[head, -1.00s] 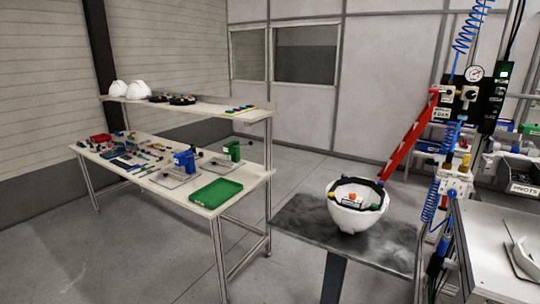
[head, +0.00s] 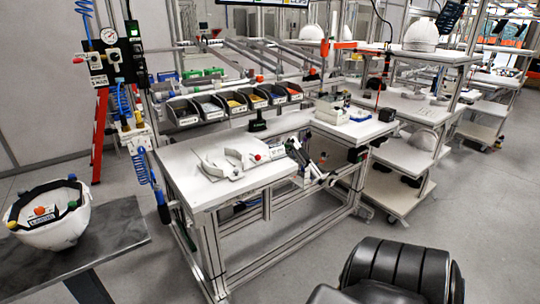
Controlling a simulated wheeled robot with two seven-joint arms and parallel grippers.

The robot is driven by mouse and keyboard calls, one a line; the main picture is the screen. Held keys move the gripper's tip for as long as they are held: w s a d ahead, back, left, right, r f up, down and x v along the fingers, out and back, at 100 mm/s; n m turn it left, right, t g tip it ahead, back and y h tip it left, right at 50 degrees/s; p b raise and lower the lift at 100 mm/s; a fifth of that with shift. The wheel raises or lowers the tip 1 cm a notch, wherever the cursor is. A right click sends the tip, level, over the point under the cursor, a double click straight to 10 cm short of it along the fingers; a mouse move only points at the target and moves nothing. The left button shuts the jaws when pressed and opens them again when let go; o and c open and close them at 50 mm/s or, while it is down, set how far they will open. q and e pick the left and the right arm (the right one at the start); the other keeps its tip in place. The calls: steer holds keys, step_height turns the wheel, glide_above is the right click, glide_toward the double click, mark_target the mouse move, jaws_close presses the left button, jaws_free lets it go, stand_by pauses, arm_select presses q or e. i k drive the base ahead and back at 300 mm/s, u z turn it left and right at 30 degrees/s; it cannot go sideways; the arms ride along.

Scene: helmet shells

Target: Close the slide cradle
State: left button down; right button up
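What looks like the slide cradle (head: 228,163) is a set of pale curved pieces on the white workbench top in the middle of the head view. A gap shows between its left and right pieces, and a small red knob (head: 257,157) is at its right end. It is too small to tell exactly how its parts are set. Neither of my grippers is in view. A black ribbed part, seemingly of my own arm, fills the bottom right.
The workbench (head: 215,193) stands ahead, with several parts bins (head: 228,103) behind its top. A white helmet shell (head: 55,228) sits on a dark stand (head: 115,232) at the left. A shelf cart (head: 395,190) is at right. Grey floor is open in front.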

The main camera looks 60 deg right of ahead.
mark_target(231, 164)
steer(key=z, duration=1.4)
steer(key=k, duration=0.6)
steer(key=z, duration=0.1)
steer(key=i, duration=0.75)
steer(key=u, duration=0.35)
